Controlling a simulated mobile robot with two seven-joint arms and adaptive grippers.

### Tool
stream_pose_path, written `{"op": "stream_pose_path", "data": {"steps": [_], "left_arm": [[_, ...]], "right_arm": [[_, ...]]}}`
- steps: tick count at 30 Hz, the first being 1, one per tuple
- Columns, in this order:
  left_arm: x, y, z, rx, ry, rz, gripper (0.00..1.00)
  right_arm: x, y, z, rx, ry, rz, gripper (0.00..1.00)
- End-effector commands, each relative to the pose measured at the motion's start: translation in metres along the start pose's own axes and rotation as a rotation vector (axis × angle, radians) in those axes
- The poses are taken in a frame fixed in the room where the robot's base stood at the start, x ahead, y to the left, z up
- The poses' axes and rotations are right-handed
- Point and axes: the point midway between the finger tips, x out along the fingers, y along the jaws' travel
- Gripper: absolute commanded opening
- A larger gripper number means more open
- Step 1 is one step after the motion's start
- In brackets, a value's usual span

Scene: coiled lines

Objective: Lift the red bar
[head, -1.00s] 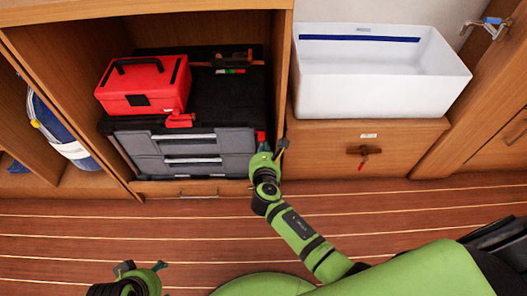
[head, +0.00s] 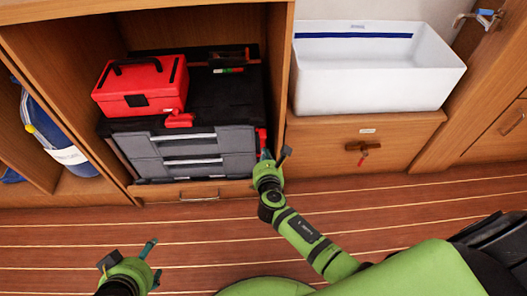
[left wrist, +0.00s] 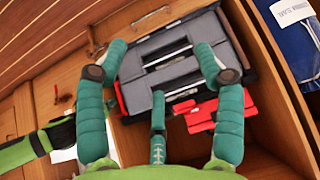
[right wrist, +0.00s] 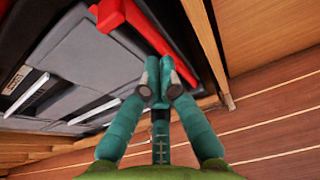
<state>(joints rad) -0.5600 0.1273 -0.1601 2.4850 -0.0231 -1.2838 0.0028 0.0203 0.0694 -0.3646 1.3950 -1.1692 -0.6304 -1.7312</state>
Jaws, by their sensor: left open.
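The red bar (right wrist: 122,22) runs slantwise along the side of the grey tool chest (right wrist: 75,65) in the right wrist view. In the head view it is a small red strip (head: 261,139) at the chest's right edge. My right gripper (right wrist: 160,70) has its fingertips together in front of the bar and hides part of it. I cannot see whether any of the bar lies between the fingertips. In the head view this gripper (head: 272,155) is at the chest's lower right corner. My left gripper (left wrist: 160,62) is open and empty, low and to the left in the head view (head: 150,262).
A red toolbox (head: 142,85) sits on the chest inside a wooden cabinet (head: 290,60). A white bin (head: 375,75) stands on the drawer unit to the right. A blue cylinder (head: 55,140) is in the left compartment. The plank floor in front is clear.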

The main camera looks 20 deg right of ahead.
Motion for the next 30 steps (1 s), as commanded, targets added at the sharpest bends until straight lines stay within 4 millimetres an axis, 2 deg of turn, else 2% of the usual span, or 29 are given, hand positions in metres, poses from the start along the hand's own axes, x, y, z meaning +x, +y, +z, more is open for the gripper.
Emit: {"op": "stream_pose_path", "data": {"steps": [9, 12, 18, 30], "left_arm": [[-0.012, -0.008, 0.071, -0.029, -0.343, -0.004, 0.69], [0.005, -0.007, 0.075, -0.027, -0.343, -0.002, 0.69], [0.022, -0.006, 0.084, -0.026, -0.351, 0.001, 0.69], [0.028, -0.005, 0.086, -0.025, -0.350, 0.001, 0.69]], "right_arm": [[-0.042, 0.000, 0.001, -0.001, 0.003, 0.001, 0.00], [-0.059, 0.000, 0.002, -0.001, 0.002, 0.001, 0.00], [-0.081, 0.000, 0.001, -0.001, 0.001, 0.001, 0.00], [-0.086, 0.000, -0.001, -0.001, 0.001, 0.000, 0.00]]}}
